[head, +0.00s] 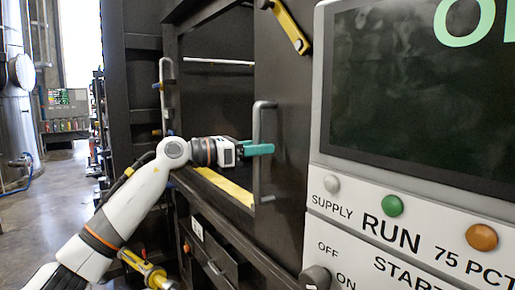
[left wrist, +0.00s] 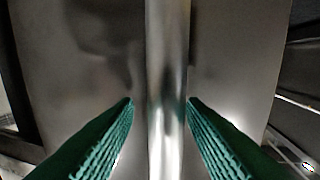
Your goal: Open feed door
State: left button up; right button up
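The feed door (head: 286,120) is a dark metal panel with a vertical bar handle (head: 260,185) near its left edge. A dark opening (head: 213,95) shows to the left of the door. My left gripper (head: 258,150) is at the middle of the handle, its green finger crossing in front of the bar. In the left wrist view the shiny handle (left wrist: 168,60) runs upright between the two green fingers (left wrist: 160,103). The fingers are apart, with a gap on the left of the bar; the right fingertip is very close to it. The door panel (left wrist: 235,65) fills the background. My right gripper is out of view.
A control panel (head: 325,120) with a screen and buttons stands close on the right. A second vertical handle (head: 162,85) is on the frame at left. A yellow strip (head: 226,187) edges the opening's bottom.

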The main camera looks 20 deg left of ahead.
pick_arm(q)
jog(key=b+v, duration=0.5)
jog(key=v, duration=0.7)
